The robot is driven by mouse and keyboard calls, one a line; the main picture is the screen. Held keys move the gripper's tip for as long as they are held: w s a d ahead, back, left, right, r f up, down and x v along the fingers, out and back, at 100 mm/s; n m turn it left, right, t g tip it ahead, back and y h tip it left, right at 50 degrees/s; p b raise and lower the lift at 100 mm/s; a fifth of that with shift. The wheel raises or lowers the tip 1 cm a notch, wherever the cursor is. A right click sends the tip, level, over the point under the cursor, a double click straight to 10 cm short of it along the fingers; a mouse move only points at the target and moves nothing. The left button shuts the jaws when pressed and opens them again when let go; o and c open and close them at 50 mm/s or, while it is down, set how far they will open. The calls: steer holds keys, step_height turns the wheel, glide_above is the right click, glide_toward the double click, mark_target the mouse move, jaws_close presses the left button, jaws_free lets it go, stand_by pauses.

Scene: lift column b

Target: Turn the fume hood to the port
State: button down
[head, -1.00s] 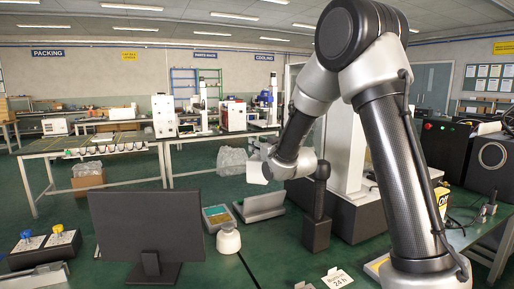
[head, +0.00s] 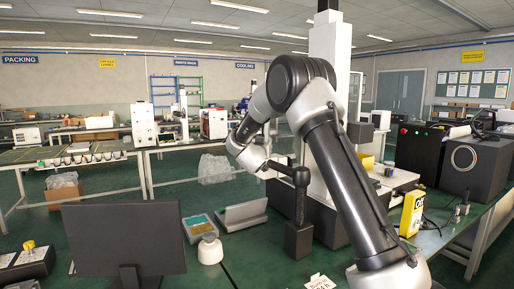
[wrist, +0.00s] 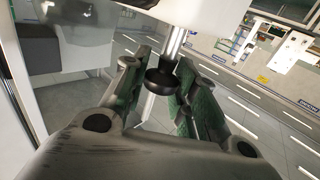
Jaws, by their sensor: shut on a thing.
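In the wrist view my gripper (wrist: 165,70) has its green-padded fingers on both sides of a dark round part, which appears to belong to the fume hood (wrist: 160,82). The fingers are closed on it. A bright metal rod (wrist: 174,44) runs from beside it toward a white body at the top of the view. The fingers are too small to make out there. I cannot tell the port apart in either view.
A white column (head: 330,100) stands behind my arm. A monitor (head: 122,238), a white jar (head: 210,249) and a teal-topped tray (head: 199,226) are on the green surface at front left. A yellow box (head: 412,214) and a black cabinet (head: 477,166) are at right.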

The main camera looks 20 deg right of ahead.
steer(key=shift+w+d+r+m+g+h, duration=0.1)
steer(key=shift+w+d+m+g+h, duration=0.1)
steer(key=shift+d+m+g+h, duration=0.45)
steer(key=shift+d+t, duration=0.25)
steer(key=c, duration=1.2)
jaws_free()
steer(key=shift+d, duration=0.1)
steer(key=shift+o, duration=0.3)
steer(key=shift+s+a, duration=0.3)
steer(key=shift+a, duration=0.05)
steer(key=v, duration=1.1)
steer(key=shift+s, duration=0.1)
